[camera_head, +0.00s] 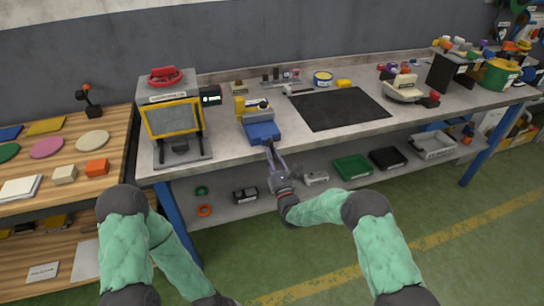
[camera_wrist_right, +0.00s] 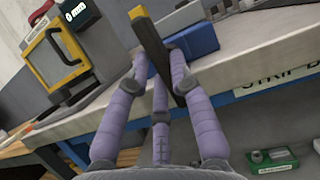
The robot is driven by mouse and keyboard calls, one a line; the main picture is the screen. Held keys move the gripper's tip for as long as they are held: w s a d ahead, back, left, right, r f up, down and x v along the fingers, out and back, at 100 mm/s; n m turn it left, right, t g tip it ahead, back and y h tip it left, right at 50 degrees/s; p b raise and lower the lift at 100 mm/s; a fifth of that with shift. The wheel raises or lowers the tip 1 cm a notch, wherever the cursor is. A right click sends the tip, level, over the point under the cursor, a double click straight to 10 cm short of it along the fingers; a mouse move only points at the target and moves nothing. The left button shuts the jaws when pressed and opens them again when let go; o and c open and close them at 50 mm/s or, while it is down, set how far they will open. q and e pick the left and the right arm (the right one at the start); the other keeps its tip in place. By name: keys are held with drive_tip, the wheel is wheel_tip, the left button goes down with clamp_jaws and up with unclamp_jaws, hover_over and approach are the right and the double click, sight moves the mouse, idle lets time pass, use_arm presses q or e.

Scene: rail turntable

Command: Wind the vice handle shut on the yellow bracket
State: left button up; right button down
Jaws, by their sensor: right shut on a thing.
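The blue vice (camera_head: 262,131) stands at the front edge of the grey workbench. A yellow piece, which looks like the bracket (camera_head: 240,106), stands upright at its back left; I cannot tell whether the jaws touch it. My right gripper (camera_head: 270,153) is at the front of the vice, beyond the bench edge. In the right wrist view, the gripper (camera_wrist_right: 158,58) is shut on the vice handle (camera_wrist_right: 150,36), a dark bar with a yellow end, tilted between the fingers. The blue vice (camera_wrist_right: 194,42) shows just behind it. My left arm is at lower left; its gripper is out of view.
A yellow-framed machine (camera_head: 172,118) stands left of the vice. A black mat (camera_head: 340,108) lies to the right. The shelf below holds a green tray (camera_head: 353,167) and other small items. A wooden table (camera_head: 112,125) stands at the left.

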drive_tip(key=shift+f, duration=0.1)
drive_tip(key=c, duration=1.1)
unclamp_jaws()
drive_tip(key=v, duration=1.2)
